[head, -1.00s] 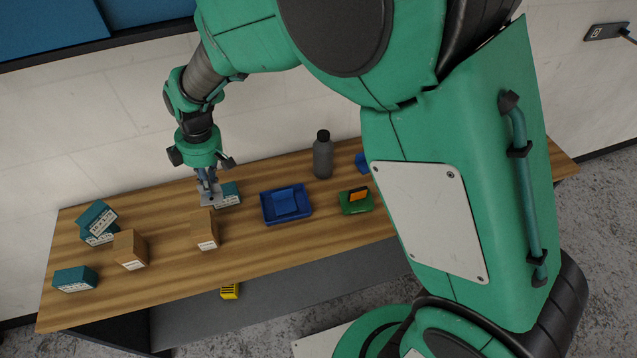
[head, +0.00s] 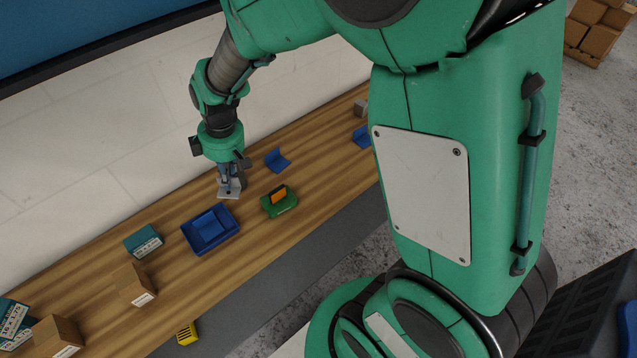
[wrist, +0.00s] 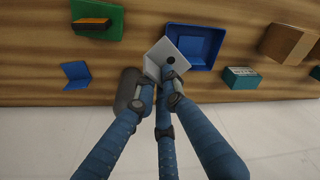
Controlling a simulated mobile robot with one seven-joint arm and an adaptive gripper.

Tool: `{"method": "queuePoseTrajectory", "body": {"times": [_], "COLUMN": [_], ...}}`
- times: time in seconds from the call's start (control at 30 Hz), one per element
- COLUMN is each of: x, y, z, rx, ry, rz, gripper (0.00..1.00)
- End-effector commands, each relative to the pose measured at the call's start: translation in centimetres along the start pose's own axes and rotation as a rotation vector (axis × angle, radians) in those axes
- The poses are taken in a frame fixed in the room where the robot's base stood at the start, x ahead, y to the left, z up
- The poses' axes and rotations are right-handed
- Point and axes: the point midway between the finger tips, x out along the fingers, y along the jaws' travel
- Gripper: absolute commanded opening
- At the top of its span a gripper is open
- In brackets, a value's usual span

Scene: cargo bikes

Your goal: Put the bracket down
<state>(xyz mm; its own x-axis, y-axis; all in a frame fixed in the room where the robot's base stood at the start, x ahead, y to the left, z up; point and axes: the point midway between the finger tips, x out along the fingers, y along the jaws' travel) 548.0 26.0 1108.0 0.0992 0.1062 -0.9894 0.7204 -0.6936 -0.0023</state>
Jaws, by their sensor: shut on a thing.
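My gripper (head: 231,181) is shut on a light grey angled metal bracket (head: 229,189) and holds it over the wooden table, behind the blue tray and the green holder. The wrist view shows the fingers (wrist: 166,78) pinching the bracket (wrist: 190,48), which has a dark round hole. There the bracket overlaps the near left corner of the blue tray (wrist: 217,48). I cannot tell its exact height above the tabletop.
A blue tray (head: 190,236), a green holder with an orange piece (head: 286,206) and a blue angled piece (head: 277,160) stand around the gripper. A dark grey rounded object (wrist: 129,90) is close beside the fingers. Boxes stand left. Bare wood shows between them.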

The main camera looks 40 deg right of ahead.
Motion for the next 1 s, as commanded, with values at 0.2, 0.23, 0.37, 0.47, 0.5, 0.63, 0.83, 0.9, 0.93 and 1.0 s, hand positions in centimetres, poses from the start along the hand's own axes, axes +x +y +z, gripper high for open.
{"method": "queuePoseTrajectory", "body": {"times": [0.2, 0.23, 0.37, 0.47, 0.5, 0.63, 0.83, 0.9, 0.93, 1.0], "x": [-0.8, -0.9, -1.2, -1.5, -1.6, -1.8, -2.2, -2.3, -2.3, -2.4], "y": [2.0, 2.1, 2.8, 3.1, 3.2, 3.3, 3.1, 2.8, 2.7, 2.5], "z": [5.7, 6.5, 9.8, 12.3, 13.3, 16.5, 21.2, 22.8, 23.4, 24.7], "rx": [0.144, 0.163, 0.247, 0.311, 0.337, 0.420, 0.549, 0.594, 0.611, 0.647], "ry": [0.001, 0.001, 0.001, 0.002, 0.001, 0.002, 0.004, 0.004, 0.004, 0.005], "rz": [0.022, 0.025, 0.036, 0.046, 0.049, 0.062, 0.081, 0.087, 0.090, 0.095], "gripper": [0.00, 0.00, 0.00, 0.00, 0.00, 0.00, 0.00, 0.00, 0.00, 0.00]}}
